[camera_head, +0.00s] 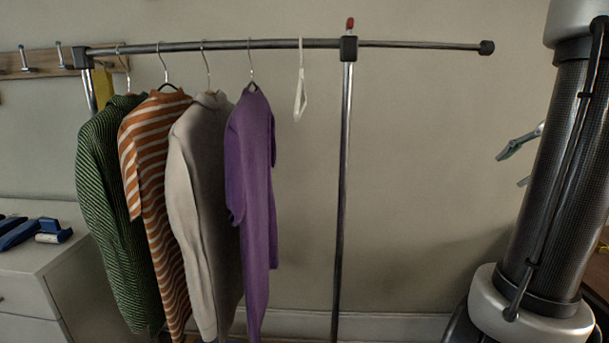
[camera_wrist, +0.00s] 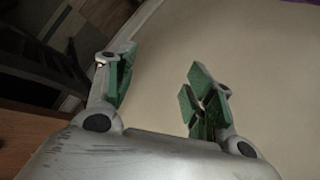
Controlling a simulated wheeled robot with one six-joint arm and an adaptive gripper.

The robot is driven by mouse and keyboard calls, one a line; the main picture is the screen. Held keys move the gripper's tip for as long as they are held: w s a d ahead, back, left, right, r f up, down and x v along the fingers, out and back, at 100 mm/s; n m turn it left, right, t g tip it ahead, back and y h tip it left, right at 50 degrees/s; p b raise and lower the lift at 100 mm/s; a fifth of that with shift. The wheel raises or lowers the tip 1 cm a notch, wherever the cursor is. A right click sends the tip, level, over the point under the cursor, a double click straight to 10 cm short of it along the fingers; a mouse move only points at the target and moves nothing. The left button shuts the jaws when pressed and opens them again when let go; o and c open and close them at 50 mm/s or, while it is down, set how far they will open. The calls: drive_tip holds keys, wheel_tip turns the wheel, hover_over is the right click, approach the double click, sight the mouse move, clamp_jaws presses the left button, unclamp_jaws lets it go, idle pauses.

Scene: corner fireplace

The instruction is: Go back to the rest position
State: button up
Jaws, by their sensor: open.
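My gripper (camera_wrist: 155,90) is open and empty in the wrist view, with its two green-padded fingers spread apart before a plain pale wall. In the head view, part of my gripper (camera_head: 521,142) shows at the right, sticking out from behind my dark arm link. Most of it is hidden by that link. It is well to the right of the hanging clothes and touches nothing that I can see.
A metal clothes rail (camera_head: 420,44) carries a green sweater (camera_head: 115,200), a striped shirt (camera_head: 155,150), a grey sweater (camera_head: 195,200), a purple shirt (camera_head: 252,170) and an empty white hanger (camera_head: 300,95). A white cabinet (camera_head: 40,265) stands left. Space between rail post and arm is clear.

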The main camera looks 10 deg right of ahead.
drive_tip(key=s+a+f+n+h, duration=0.1)
drive_tip(key=a+n, duration=0.3)
drive_tip(key=a, duration=0.4)
drive_tip(key=s+a+f+n+g+h, duration=0.1)
drive_tip(key=s+a+n, duration=0.3)
drive_tip(key=a, duration=0.4)
drive_tip(key=s+a+f+n+g, duration=0.1)
drive_tip(key=s+a+f+n, duration=0.1)
drive_tip(key=a+n, duration=0.4)
drive_tip(key=shift+s+a+f+h, duration=0.4)
drive_tip(key=shift+s+a, duration=0.35)
drive_tip(key=shift+a, duration=0.5)
drive_tip(key=shift+g, duration=0.3)
